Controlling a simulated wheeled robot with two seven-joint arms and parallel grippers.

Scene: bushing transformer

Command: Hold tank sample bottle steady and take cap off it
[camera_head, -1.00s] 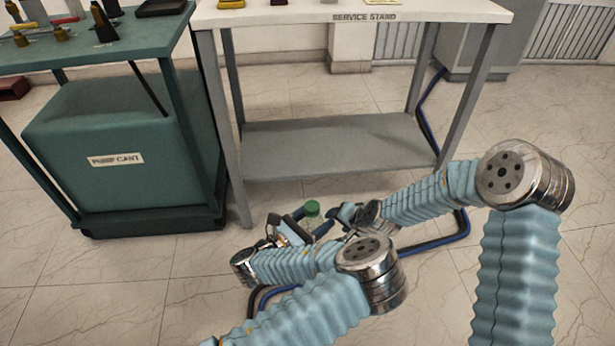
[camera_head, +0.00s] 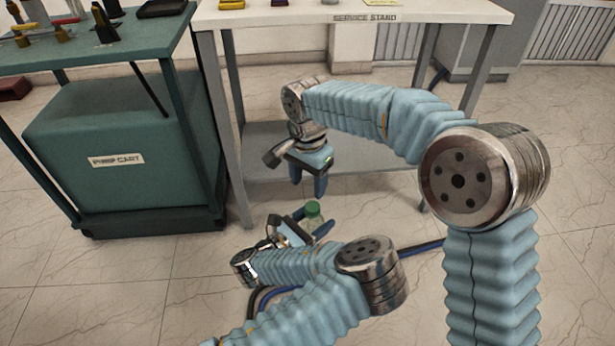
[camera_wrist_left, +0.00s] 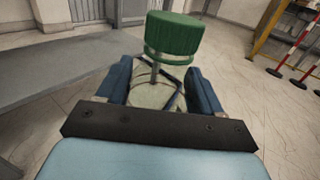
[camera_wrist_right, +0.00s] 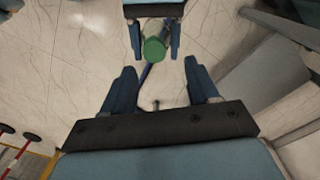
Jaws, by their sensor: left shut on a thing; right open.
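The sample bottle (camera_head: 314,222) is small and clear, with a green cap (camera_head: 313,208) on top. My left gripper (camera_head: 311,230) is shut around the bottle's body, low in front of the service stand. In the left wrist view the bottle (camera_wrist_left: 155,94) sits between the blue fingers, and the green cap (camera_wrist_left: 173,36) stands above them. My right gripper (camera_head: 308,188) is above the bottle, pointing down, apart from the cap. In the right wrist view its fingers (camera_wrist_right: 161,82) are open and empty, with the cap (camera_wrist_right: 155,50) beyond their tips, near the left gripper's fingers.
The service stand (camera_head: 420,12) with its lower shelf (camera_head: 370,135) is behind my grippers. The green pump cart (camera_head: 120,130) stands at the left. A dark blue hose (camera_head: 415,248) lies on the floor near my left arm. Tiled floor is clear at the lower left.

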